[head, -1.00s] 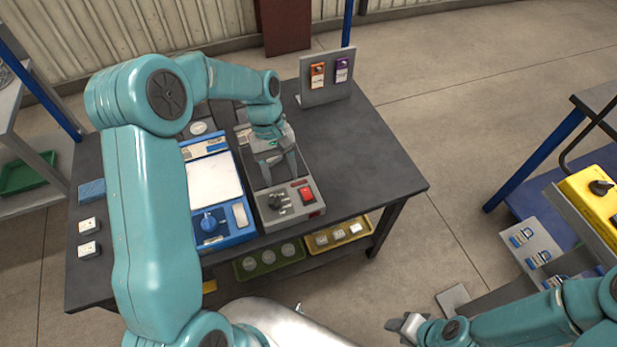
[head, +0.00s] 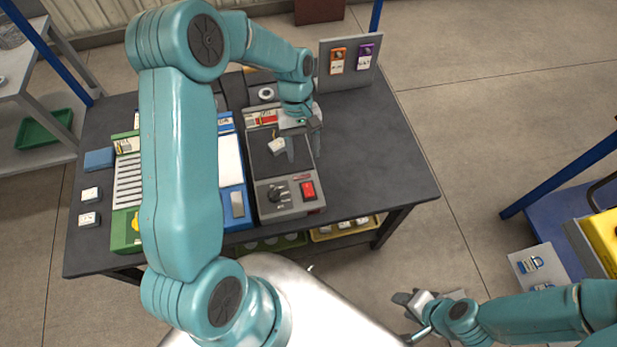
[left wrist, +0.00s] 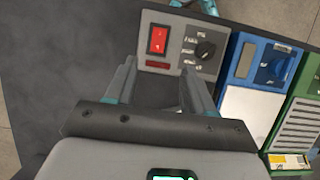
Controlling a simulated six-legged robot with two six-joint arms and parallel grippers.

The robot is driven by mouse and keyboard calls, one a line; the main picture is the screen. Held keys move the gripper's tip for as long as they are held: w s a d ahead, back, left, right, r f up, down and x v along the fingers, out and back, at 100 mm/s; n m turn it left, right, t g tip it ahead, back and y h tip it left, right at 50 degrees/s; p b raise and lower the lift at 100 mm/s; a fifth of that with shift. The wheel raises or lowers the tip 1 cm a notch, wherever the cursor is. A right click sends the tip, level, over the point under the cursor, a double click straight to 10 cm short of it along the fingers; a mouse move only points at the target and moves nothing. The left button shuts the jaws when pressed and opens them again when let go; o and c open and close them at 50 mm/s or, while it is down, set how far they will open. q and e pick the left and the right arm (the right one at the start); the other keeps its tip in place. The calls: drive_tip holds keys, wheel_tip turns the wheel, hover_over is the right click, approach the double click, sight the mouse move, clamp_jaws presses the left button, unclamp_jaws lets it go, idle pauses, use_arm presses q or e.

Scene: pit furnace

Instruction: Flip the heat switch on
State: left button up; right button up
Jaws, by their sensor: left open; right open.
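The heat switch is a red rocker (head: 307,190) on the sloped front panel of a grey hot-plate unit (head: 291,208), right of a black knob (head: 279,193). In the left wrist view the red switch (left wrist: 158,40) shows clearly, but I cannot tell its on or off position. My left gripper (head: 304,158) is open and empty, fingers pointing down over the right side of the unit, behind the switch and apart from it. In the left wrist view its fingertips (left wrist: 158,68) lie either side of the switch's line. My right gripper (head: 411,304) is open, away from the table.
A small pale block (head: 277,146) is on the unit's dark plate near my left finger. Blue (head: 236,205) and green (head: 124,232) devices stand to the left. A grey stand (head: 350,85) with orange and purple modules is behind. The table's right side (head: 380,160) is clear.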

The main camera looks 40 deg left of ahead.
sight(308, 190)
use_arm(q)
drive_tip(key=p+x, duration=0.1)
drive_tip(key=x, duration=0.9)
drive_tip(key=shift+s+f, duration=0.1)
drive_tip(key=shift+d+f, duration=0.15)
drive_tip(key=shift+f, duration=0.35)
